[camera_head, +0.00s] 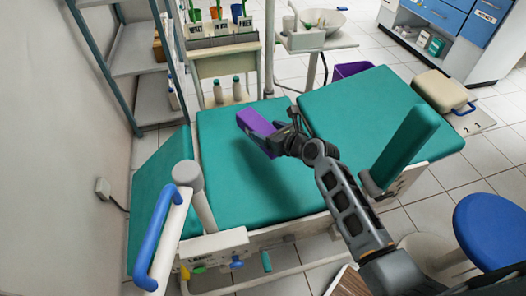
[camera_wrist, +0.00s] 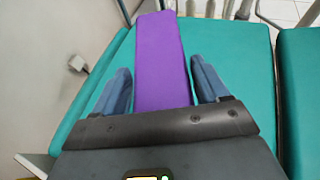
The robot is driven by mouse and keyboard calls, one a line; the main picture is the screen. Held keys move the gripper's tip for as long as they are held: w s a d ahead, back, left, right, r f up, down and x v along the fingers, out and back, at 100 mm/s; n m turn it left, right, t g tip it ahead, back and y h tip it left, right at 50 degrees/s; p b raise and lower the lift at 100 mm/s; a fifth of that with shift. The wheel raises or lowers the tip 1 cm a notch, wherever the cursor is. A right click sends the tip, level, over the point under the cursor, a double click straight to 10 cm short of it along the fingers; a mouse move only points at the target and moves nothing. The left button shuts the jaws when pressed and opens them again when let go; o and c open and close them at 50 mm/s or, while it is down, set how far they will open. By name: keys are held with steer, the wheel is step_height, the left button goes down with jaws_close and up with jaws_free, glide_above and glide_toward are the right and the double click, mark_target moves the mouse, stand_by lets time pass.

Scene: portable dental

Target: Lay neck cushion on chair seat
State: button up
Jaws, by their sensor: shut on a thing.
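The neck cushion is a purple block (camera_head: 258,126) at the end of my arm in the head view, over the green chair seat (camera_head: 235,190). My gripper (camera_head: 278,140) is shut on the cushion near its right end. In the wrist view the cushion (camera_wrist: 162,60) stretches away from between the two blue-grey fingers (camera_wrist: 162,88). The green seat (camera_wrist: 235,60) shows on both sides of it. A shadow lies on the seat below the cushion and gripper; I cannot tell if the cushion touches the seat.
A second green chair section (camera_head: 365,115) lies to the right, with an upright green armrest (camera_head: 409,150). A white post with a blue handle (camera_head: 160,240) stands at the front left. A cart with bottles (camera_head: 228,65) stands behind. The seat's front part is bare.

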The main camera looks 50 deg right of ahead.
step_height(320, 180, down, 8)
steer(key=b, duration=0.3)
steer(key=shift+f+b, duration=0.2)
steer(key=shift+b, duration=0.1)
steer(key=o, duration=1.1)
